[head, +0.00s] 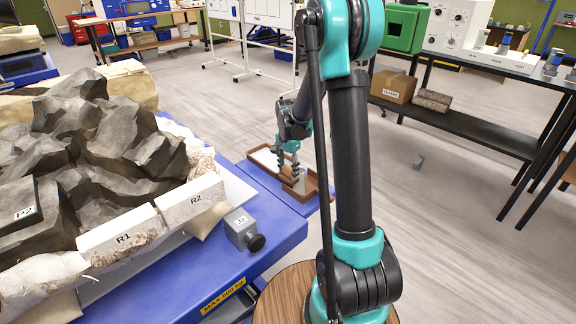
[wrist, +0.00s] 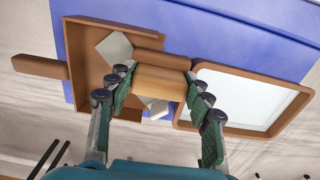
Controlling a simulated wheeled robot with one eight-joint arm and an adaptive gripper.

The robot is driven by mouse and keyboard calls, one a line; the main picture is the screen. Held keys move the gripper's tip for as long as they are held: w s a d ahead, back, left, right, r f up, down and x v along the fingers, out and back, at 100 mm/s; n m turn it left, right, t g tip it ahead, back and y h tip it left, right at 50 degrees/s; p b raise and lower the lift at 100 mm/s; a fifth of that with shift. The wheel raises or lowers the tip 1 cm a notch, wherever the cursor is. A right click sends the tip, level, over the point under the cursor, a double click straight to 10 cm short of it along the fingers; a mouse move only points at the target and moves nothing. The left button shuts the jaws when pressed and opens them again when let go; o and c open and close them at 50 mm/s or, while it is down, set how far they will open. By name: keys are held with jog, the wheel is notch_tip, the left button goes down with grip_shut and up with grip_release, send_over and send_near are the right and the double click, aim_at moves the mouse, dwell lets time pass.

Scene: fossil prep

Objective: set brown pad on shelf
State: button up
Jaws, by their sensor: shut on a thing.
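My gripper (head: 287,168) is over the blue table's far end in the head view. In the wrist view my gripper (wrist: 160,105) has its fingers closed on the two ends of a light-brown pad (wrist: 160,82). A darker brown strip (wrist: 163,58) shows just behind the pad; I cannot tell whether they touch. In the head view the brown pieces at the fingertips are small and partly covered. A dark shelf (head: 470,132) runs under the bench at the right, with a cardboard box (head: 393,86) and a rough cylinder (head: 433,101) on it.
A brown tray (wrist: 85,75) with grey pieces lies below my gripper, beside a brown-framed white panel (wrist: 245,97).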

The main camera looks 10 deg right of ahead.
aim_at(288, 168)
jog(key=shift+f, duration=0.3)
jog(key=shift+f, duration=0.2)
dwell(0.3)
jog(key=o, duration=1.4)
jog(key=shift+c, duration=0.2)
notch_tip(288, 168, up, 11)
jog(key=shift+f, duration=0.1)
jog(key=s+d+f+n+t, duration=0.2)
jog(key=s+n, duration=0.3)
jog(key=s, duration=0.7)
jog(key=s+d+f+n+t, duration=0.2)
jog(key=s+n, duration=0.4)
jog(key=s, duration=0.7)
jog(key=shift+s+f, duration=0.3)
jog(key=shift+f, duration=0.6)
